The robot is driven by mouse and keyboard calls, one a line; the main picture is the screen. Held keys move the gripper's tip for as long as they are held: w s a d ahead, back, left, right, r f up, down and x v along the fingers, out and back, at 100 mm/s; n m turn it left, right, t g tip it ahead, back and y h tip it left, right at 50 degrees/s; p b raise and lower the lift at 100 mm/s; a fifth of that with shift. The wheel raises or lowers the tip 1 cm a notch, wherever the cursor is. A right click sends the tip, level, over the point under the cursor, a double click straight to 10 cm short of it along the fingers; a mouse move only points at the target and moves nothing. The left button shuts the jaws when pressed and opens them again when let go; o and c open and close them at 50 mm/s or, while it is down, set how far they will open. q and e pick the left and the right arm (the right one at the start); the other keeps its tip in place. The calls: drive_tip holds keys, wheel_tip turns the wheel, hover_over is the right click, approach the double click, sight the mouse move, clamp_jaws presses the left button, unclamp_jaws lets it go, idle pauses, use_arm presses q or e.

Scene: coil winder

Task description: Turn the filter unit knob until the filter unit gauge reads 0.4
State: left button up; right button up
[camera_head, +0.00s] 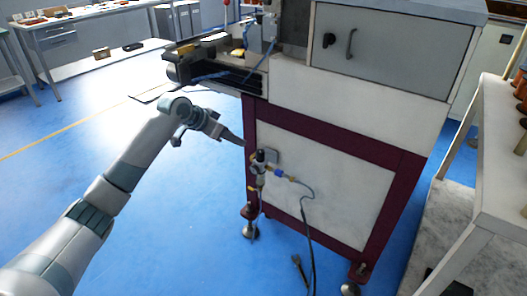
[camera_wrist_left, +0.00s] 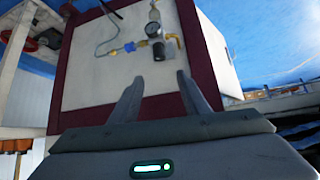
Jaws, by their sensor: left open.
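The filter unit (camera_head: 260,169) is mounted on the white side panel of the machine cabinet, near its left maroon post. Its dark knob (camera_head: 260,156) is at the top. In the left wrist view, which looks turned over, the knob (camera_wrist_left: 158,51) lies beyond my fingertips and the small round gauge (camera_wrist_left: 153,30) is just above it in the picture. The gauge reading is too small to make out. My left gripper (camera_head: 243,143) is up and left of the knob, apart from it. Its two fingers (camera_wrist_left: 158,79) are open with nothing between them. My right gripper is not in view.
The cabinet's upper part (camera_head: 385,50) overhangs the panel. A pale table (camera_head: 499,160) stands right.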

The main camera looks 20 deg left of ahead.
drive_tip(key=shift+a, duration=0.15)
use_arm(q)
drive_tip(key=b, duration=0.1)
approach(260, 151)
drive_tip(key=b+x, duration=0.2)
drive_tip(key=x, duration=0.7)
drive_tip(key=shift+w+d+f, duration=0.15)
drive_tip(key=shift+w+f, duration=0.25)
drive_tip(key=shift+f, duration=0.1)
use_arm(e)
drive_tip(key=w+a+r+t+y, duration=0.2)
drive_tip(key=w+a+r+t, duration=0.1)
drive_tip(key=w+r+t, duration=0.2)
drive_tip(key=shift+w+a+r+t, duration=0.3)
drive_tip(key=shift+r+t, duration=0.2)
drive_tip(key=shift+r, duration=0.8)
use_arm(q)
drive_tip(key=shift+c, duration=0.7)
drive_tip(key=c, duration=0.9)
